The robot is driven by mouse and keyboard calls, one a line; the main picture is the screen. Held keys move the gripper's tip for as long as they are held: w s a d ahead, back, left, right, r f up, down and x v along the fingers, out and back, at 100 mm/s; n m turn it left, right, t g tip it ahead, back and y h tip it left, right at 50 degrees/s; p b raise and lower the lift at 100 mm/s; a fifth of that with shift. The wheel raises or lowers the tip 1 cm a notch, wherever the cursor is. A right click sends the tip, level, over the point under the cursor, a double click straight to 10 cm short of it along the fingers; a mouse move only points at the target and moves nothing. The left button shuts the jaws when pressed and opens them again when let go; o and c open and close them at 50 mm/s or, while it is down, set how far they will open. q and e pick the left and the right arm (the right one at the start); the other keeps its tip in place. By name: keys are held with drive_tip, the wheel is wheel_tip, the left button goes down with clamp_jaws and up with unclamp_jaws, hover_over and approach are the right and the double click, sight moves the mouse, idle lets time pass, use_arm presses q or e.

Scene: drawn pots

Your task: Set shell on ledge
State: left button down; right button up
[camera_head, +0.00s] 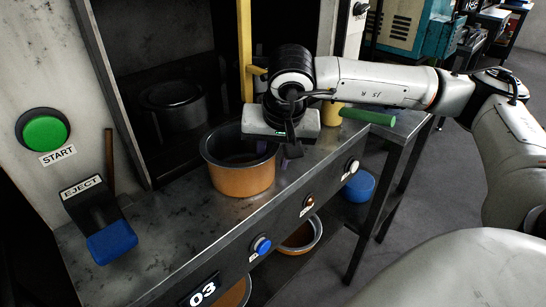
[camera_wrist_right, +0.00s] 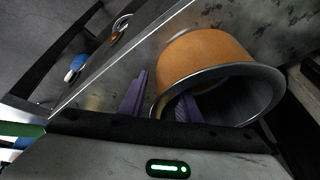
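The shell looks like an orange-brown pot with a dark metal rim (camera_head: 243,180), upright on the worn metal ledge (camera_head: 165,231) in the head view. It also shows, large, in the right wrist view (camera_wrist_right: 205,48). My right gripper (camera_head: 277,150) is over the shell's right side, pointing down. In the right wrist view its purple fingers (camera_wrist_right: 161,104) are apart, one inside the shell's mouth and one outside, with the rim between them. A gap shows between the outer finger and the wall. My left gripper is not in view.
A dark machine opening with a round dark pot-like form (camera_head: 172,105) lies behind the ledge. A yellow post (camera_head: 245,45) stands behind the shell. A green START button (camera_head: 44,131) and a blue EJECT lever (camera_head: 111,242) are left. A green bar (camera_head: 368,117) is right. Pots sit below.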

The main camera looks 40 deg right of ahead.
drive_tip(key=shift+r, duration=0.15)
drive_tip(key=p+v, duration=0.1)
drive_tip(key=v, duration=1.1)
